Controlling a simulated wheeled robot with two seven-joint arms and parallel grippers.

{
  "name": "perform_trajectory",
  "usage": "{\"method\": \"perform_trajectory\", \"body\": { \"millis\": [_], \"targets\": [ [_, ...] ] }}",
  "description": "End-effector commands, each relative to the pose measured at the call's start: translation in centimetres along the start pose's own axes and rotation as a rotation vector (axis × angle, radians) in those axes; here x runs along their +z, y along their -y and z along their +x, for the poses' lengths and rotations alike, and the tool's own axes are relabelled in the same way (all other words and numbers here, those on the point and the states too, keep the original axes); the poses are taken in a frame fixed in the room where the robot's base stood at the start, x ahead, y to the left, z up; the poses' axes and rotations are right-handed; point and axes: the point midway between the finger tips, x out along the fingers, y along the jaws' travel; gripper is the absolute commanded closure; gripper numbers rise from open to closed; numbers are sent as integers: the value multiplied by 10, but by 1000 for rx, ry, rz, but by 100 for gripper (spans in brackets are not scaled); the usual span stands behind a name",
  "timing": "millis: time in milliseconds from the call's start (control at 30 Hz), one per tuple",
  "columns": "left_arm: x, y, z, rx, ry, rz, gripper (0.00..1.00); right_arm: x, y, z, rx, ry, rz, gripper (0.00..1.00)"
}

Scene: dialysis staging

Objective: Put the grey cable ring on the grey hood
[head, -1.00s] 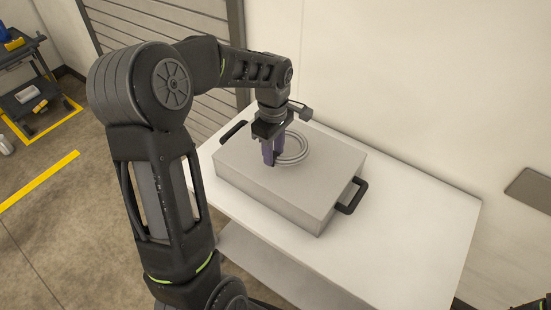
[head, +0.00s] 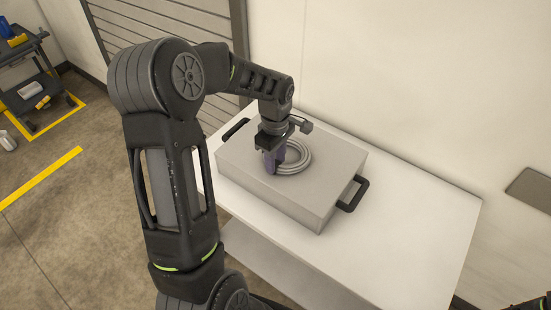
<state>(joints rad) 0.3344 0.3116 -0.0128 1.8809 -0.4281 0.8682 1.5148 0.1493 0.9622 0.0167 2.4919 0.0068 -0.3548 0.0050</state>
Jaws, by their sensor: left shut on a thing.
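The grey hood (head: 318,198) is a flat box with black side handles, sitting on a white table (head: 420,225). The grey cable ring (head: 301,163), a coil of several loops, lies flat at the hood's top and appears to touch it. My left gripper (head: 273,164), with purple fingers, points down and is shut on the left side of the ring. The fingers hide that part of the coil.
The table top is clear to the right of the hood, with a lower shelf (head: 262,262) under it. A wall stands behind the table. A dark cart (head: 32,90) with items stands far left on the floor.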

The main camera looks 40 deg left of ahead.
Motion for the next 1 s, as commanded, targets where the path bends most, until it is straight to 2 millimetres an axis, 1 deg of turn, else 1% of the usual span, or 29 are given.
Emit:
{"method": "perform_trajectory", "body": {
  "millis": [33,67,300,567,700,767,867,1000],
  "targets": [
    [0,0,3,1,0,0,100,0,-1,3,0,0,0,58],
    [0,0,2,0,0,0,65,0,0,2,-1,-1,0,58],
    [0,0,1,0,0,0,45,0,0,1,-1,-1,-1,58],
    [0,0,1,0,0,0,44,0,0,1,-1,-1,0,58],
    [0,-1,-5,3,-1,0,44,0,0,0,0,0,0,58],
    [-1,-1,-11,3,-1,-1,44,0,0,1,-1,0,0,58],
    [-1,-1,-25,5,-2,0,44,0,-1,3,-1,-1,-1,58],
    [-1,-2,-53,6,-2,-1,44,-1,-2,6,-2,-2,-2,58]
  ]
}}
